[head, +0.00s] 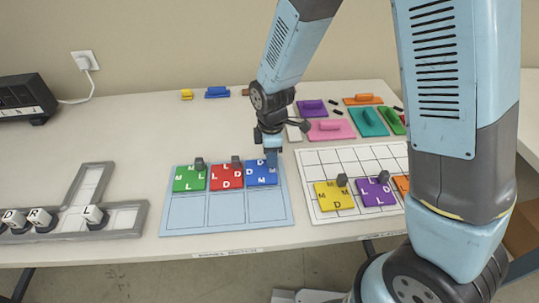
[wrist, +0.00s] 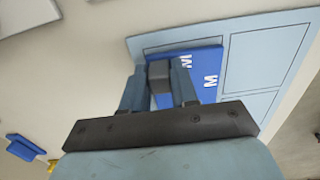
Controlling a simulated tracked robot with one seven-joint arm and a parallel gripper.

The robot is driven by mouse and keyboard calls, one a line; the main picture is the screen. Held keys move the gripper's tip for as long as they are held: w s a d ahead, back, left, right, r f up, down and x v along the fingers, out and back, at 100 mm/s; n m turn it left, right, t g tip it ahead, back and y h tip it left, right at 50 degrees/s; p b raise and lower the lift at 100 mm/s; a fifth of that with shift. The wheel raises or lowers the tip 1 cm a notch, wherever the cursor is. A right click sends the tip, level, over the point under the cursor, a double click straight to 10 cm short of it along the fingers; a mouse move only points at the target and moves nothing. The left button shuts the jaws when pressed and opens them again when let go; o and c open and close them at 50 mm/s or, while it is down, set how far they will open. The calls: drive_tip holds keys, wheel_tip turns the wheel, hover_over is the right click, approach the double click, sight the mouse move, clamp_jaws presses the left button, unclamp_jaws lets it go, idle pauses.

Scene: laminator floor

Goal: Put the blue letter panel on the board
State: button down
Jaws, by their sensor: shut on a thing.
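The blue letter panel (head: 262,175) shows white letters and lies at the top right cell of the light blue board (head: 185,213). In the wrist view the blue panel (wrist: 208,66) sits over a cell of the board (wrist: 252,60), slightly turned to the outline. My gripper (head: 271,156) is above the panel's far edge. In the wrist view my gripper (wrist: 162,82) has its two fingers on either side of the panel's grey knob (wrist: 160,72), shut on it. I cannot tell whether the panel rests fully flat.
A green panel (head: 188,180) and a red panel (head: 226,178) fill the board's other top cells. The bottom row is bare. A white grid board (head: 318,160) with yellow (head: 333,197) and purple (head: 375,193) panels stands right. A grey letter tray (head: 120,222) lies left.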

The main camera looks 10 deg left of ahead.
drive_tip(key=shift+f, duration=0.15)
drive_tip(key=c, duration=0.9)
unclamp_jaws()
drive_tip(key=shift+o, duration=0.2)
wheel_tip(320, 180, up, 12)
drive_tip(key=w+d+r+m+t, duration=0.1)
drive_tip(key=d+r+m, duration=0.3)
drive_tip(key=d+r, duration=0.35)
drive_tip(key=s+d+r+m+t, duration=0.1)
drive_tip(key=s+d+r+m, duration=0.3)
drive_tip(key=d, duration=0.3)
drive_tip(key=s+d+r+m+t, duration=0.2)
drive_tip(key=s+d+r+m, duration=0.2)
drive_tip(key=d+m, duration=0.3)
drive_tip(key=s+d+r+m+t, duration=0.1)
drive_tip(key=s+d+r+m, duration=0.3)
drive_tip(key=d, duration=0.4)
drive_tip(key=shift+d+r+m+t, duration=0.35)
drive_tip(key=shift+r+m, duration=0.15)
drive_tip(key=shift+m, duration=0.3)
